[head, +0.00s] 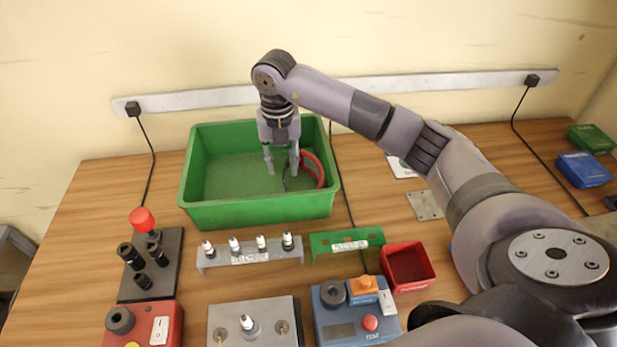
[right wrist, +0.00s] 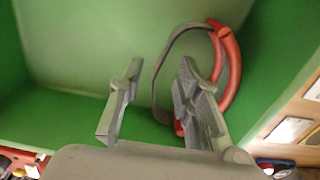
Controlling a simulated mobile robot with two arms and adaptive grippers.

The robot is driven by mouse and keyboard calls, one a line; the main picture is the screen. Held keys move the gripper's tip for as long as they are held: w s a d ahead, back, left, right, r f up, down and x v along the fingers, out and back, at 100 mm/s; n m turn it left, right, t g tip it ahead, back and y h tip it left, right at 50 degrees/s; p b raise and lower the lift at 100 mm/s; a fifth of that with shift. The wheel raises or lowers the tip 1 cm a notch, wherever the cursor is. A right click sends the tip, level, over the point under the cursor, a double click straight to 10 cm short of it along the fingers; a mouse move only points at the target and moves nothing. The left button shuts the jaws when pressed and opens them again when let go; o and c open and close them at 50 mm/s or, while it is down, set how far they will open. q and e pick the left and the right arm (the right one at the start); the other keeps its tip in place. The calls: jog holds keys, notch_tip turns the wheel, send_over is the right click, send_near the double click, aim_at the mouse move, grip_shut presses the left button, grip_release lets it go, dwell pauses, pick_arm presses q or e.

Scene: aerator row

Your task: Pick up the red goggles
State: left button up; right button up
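The red goggles (head: 318,169) lie in the right part of the green crate (head: 262,216), close to its right wall. In the right wrist view the red goggles (right wrist: 233,70) show a red frame and a grey strap, partly hidden behind the right-hand finger. My right gripper (head: 283,170) reaches down into the crate from above, with its fingers apart. In the right wrist view the right gripper (right wrist: 157,95) is open, and one finger overlaps the goggles; I cannot tell whether it touches them. My left gripper is not in view.
In front of the crate stand a grey rack (head: 250,256) with several small white-tipped parts and a green rack (head: 346,243). A small red bin (head: 408,268) and a blue test box (head: 356,318) are nearer. Blue (head: 583,169) and green (head: 592,138) boxes sit far right.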

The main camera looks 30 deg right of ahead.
aim_at(283, 173)
jog(key=shift+a+f+p, duration=0.1)
jog(key=shift+f+p, duration=0.5)
jog(key=shift+f, duration=1.65)
jog(key=shift+c, duration=0.2)
grip_shut()
